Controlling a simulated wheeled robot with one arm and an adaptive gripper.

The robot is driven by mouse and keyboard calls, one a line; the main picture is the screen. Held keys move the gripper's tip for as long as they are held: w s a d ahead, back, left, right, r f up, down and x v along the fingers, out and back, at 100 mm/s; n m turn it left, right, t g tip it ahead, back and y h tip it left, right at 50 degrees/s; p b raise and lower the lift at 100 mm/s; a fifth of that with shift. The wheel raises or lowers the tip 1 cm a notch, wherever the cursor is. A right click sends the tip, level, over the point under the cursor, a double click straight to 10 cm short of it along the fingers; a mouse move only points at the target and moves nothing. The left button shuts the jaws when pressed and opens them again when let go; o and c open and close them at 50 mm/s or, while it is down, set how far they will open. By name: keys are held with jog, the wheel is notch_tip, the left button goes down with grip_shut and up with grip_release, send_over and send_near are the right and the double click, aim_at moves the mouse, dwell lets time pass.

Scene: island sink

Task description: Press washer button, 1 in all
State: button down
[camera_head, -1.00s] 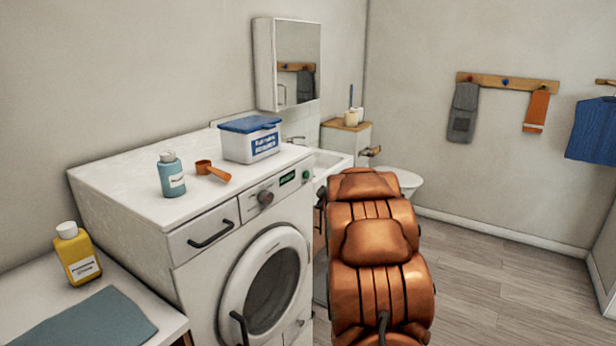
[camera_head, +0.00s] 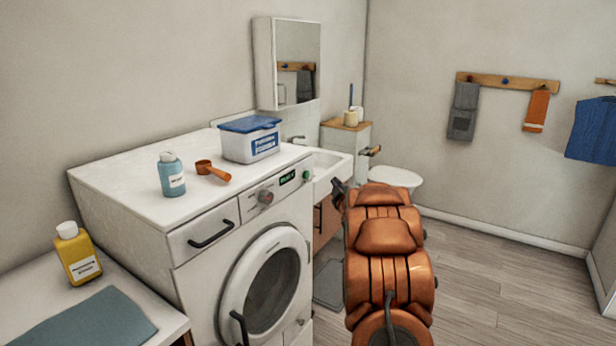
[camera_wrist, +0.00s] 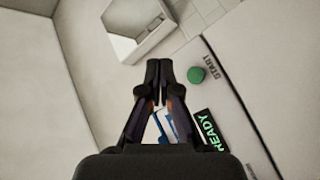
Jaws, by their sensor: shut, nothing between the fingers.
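The washer (camera_head: 205,235) is white and stands left of my orange arm in the head view. Its green start button (camera_head: 306,175) is at the right end of the control panel, beside a lit display (camera_head: 288,178). In the wrist view the green button (camera_wrist: 196,75) lies right of my gripper's fingertips, by the word START, with the display (camera_wrist: 212,131) reading READY below. My gripper (camera_wrist: 159,64) is shut and empty, its fingers together. It appears apart from the button. In the head view a dark part of my gripper (camera_head: 338,192) shows right of the panel.
A blue-lidded box (camera_head: 250,140), an orange scoop (camera_head: 212,171) and a blue bottle (camera_head: 171,175) stand on the washer top. A sink (camera_head: 330,165) lies behind my arm. A yellow bottle (camera_head: 77,254) stands at the left. Open floor (camera_head: 500,270) is at the right.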

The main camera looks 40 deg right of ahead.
aim_at(306, 175)
jog(key=w+a+b, duration=0.1)
jog(key=w+a, duration=0.1)
jog(key=w, duration=0.5)
jog(key=shift+w+a, duration=0.15)
jog(key=shift+w, duration=0.05)
jog(key=shift+w+a+b, duration=0.1)
jog(key=shift+w+b, duration=0.15)
jog(key=shift+b, duration=0.4)
dwell(1.0)
jog(key=shift+w+a+b, duration=0.2)
jog(key=shift+w+b, duration=0.4)
jog(key=shift+w, duration=0.1)
dwell(1.1)
jog(key=shift+s, duration=0.15)
jog(key=shift+s+d, duration=0.3)
jog(key=shift+s, duration=0.5)
